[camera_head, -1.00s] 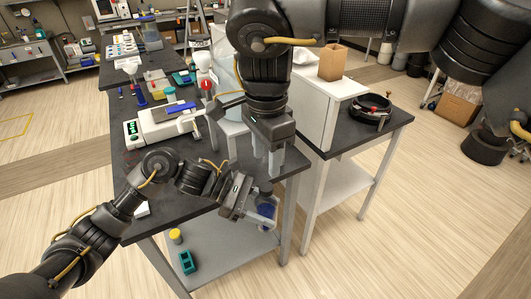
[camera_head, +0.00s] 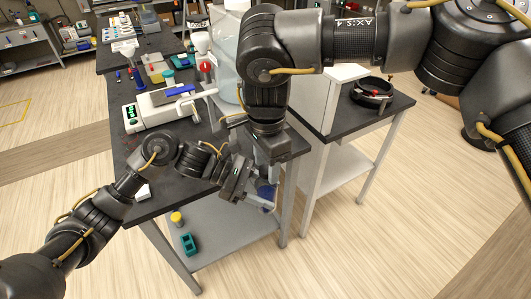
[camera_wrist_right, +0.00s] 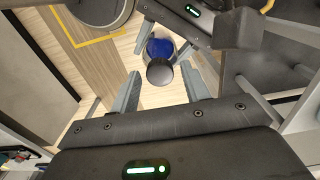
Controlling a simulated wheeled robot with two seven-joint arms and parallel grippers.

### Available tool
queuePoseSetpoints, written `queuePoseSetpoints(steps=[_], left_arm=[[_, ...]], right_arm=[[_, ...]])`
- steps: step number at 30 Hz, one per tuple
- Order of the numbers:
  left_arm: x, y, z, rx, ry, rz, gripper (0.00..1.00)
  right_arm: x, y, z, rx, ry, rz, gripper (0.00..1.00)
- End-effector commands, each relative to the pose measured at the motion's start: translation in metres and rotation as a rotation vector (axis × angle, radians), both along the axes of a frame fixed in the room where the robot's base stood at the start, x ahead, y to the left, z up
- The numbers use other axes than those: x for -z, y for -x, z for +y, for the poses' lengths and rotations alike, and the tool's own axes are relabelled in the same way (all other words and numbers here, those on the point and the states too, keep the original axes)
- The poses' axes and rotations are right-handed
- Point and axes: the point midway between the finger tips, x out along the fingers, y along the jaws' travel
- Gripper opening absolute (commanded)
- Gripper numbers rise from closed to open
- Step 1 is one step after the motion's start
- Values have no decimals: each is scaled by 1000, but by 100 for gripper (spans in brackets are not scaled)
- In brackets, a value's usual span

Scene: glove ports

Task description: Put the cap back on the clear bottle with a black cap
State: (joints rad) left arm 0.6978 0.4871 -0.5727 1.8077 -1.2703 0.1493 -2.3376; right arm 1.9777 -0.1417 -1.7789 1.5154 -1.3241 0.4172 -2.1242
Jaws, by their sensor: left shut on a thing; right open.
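The clear bottle with blue contents (camera_head: 266,192) is held by my left gripper (camera_head: 249,190), out past the near bench edge. In the right wrist view the bottle (camera_wrist_right: 160,47) sits between the left gripper's fingers. The round black cap (camera_wrist_right: 159,73) shows at the bottle's mouth end, overlapping it in this view; I cannot tell whether it is seated. My right gripper (camera_wrist_right: 160,88) is open, its two fingers on either side of the cap with gaps showing. In the head view the right gripper (camera_head: 270,169) is right above the bottle, its fingertips largely hidden.
The dark bench (camera_head: 180,206) lies left of the grippers, with a white instrument (camera_head: 160,110) and a large clear carboy (camera_head: 224,70). A lower shelf (camera_head: 215,240) holds a teal rack (camera_head: 188,243) and a yellow-capped jar (camera_head: 177,218). A second table (camera_head: 345,130) stands at right.

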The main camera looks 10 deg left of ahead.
Motion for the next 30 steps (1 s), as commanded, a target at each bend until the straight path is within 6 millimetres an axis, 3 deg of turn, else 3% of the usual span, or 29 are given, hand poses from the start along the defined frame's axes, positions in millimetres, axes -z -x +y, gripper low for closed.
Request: queuePoseSetpoints(steps=[10, 20, 27, 30], left_arm=[[-1, 0, 0, -1, 1, -1, 0], [-1, 0, 0, -1, 1, -1, 0], [-1, 0, 0, 0, 1, -1, 0], [-1, 0, 0, 0, 1, -1, 0]], right_arm=[[3, 0, 0, -1, 0, 0, 45], [2, 0, 0, -1, 0, 0, 2], [2, 0, 0, 10, -1, 0, 0], [3, 0, 1, 108, -3, 1, 0]])
